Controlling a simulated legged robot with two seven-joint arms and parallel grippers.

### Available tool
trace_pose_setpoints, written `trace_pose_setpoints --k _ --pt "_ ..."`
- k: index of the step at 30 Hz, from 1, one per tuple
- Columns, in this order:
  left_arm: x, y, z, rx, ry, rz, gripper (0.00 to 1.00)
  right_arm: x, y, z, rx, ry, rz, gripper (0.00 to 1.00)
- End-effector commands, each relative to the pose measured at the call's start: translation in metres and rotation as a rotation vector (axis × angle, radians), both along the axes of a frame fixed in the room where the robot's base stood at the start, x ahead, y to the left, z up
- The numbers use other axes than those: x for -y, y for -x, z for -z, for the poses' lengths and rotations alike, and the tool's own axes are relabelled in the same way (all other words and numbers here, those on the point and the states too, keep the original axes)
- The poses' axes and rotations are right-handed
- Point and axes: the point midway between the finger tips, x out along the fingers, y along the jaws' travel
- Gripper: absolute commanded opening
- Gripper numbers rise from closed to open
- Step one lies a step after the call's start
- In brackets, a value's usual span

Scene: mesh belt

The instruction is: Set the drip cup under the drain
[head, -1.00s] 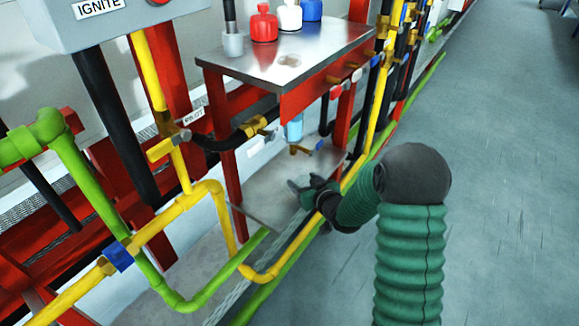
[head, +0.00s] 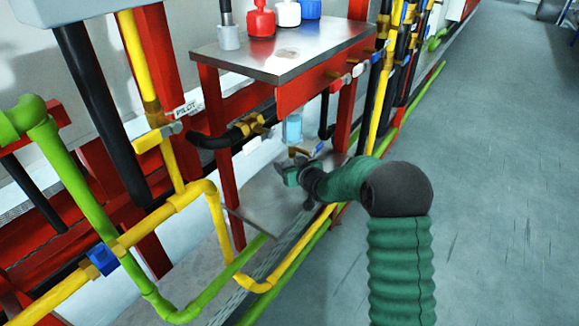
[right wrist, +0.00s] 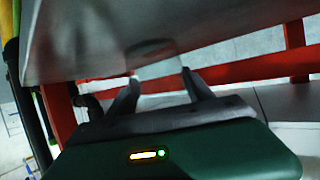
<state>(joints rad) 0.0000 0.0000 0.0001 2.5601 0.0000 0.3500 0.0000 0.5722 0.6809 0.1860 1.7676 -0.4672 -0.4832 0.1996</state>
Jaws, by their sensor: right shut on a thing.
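My right gripper (head: 290,172) is low beneath the steel-topped stand, close to a brass valve (head: 299,152) with a blue handle. The valve sits under a pale blue clear cylinder (head: 293,129) and looks like the drain. In the right wrist view my right gripper (right wrist: 160,84) is shut on a pale, see-through thing (right wrist: 158,66) between its fingertips, apparently the drip cup. The cup cannot be made out in the head view, where the gripper hides it. Whether it is directly under the valve cannot be told. My left gripper is not in view.
The steel table (head: 280,55) holds red, white and blue bottles. Red legs (head: 220,150) frame the space below, with a grey plate (head: 270,195) at the bottom. Yellow (head: 215,225) and green pipes run along the near side. The floor (head: 490,180) at right is clear.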

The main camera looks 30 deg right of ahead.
Motion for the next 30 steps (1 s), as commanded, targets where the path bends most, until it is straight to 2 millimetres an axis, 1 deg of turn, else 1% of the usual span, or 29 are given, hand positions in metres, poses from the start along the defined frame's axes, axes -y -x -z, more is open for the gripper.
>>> trace_pose_setpoints --k 1,2,6,15,17,20,27,30 --pt "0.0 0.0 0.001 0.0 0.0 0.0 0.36 0.0 0.0 0.002 -0.001 0.0 0.0 0.15" --pt "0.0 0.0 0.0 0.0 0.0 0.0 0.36 0.0 0.0 0.001 -0.001 0.0 0.0 0.64" --pt "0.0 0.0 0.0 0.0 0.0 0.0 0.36 0.0 0.0 0.001 0.0 0.0 0.0 0.82" --pt "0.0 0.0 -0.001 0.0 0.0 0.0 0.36 0.0 0.0 -0.001 0.001 0.0 0.0 0.82" --pt "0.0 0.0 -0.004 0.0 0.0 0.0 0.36 -0.001 0.004 -0.004 -0.001 0.0 0.0 0.82" --pt "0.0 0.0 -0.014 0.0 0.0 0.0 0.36 -0.003 0.019 -0.013 -0.001 0.0 0.001 0.82" --pt "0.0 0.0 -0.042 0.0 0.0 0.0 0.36 -0.011 0.077 -0.038 -0.002 0.001 0.001 0.82" --pt "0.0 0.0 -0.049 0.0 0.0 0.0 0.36 -0.013 0.095 -0.044 -0.001 0.0 0.001 0.82"
